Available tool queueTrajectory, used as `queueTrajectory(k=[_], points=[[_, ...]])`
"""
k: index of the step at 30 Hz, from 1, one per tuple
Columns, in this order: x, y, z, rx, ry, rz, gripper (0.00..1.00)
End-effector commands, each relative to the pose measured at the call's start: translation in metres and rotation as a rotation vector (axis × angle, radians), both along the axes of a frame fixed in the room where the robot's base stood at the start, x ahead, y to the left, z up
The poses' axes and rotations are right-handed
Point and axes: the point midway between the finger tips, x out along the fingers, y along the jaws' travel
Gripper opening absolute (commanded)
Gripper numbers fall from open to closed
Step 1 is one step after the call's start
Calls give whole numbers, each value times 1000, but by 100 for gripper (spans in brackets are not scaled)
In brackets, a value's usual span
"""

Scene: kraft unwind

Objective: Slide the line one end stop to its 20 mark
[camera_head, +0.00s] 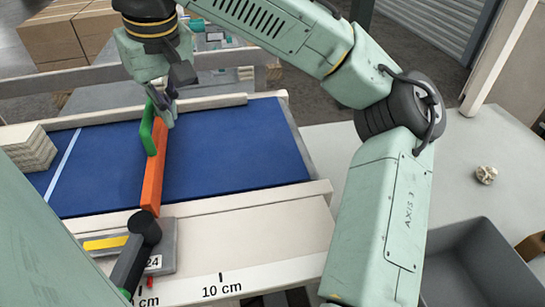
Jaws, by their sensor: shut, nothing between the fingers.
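The end stop is an orange bar (154,175) lying across the blue belt, with a green piece (148,130) at its far end. Its near end meets a grey carriage (160,250) on the pale rail, with a black clamp lever (145,230) and a yellow strip. A small red pointer (149,285) shows below the carriage, close to a rail mark whose number is hidden by the lever. The 10 cm mark (222,285) is clear to its right. My gripper (168,115) is shut and empty at the bar's far end; whether it touches cannot be told.
The blue belt (235,155) is clear right of the bar. A stack of pale sheets (27,150) sits at left. A grey bin (480,265) and a small crumpled piece (486,175) are at right. Cardboard boxes (65,35) stand behind.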

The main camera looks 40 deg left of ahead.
Motion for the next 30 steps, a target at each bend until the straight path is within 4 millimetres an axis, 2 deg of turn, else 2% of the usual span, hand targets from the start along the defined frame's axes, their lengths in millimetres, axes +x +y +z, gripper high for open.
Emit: queueTrajectory(k=[15, 30], points=[[-8, 7, 0, 0, 0, 2, 0], [3, -2, 0, -1, 1, 0, 0]])
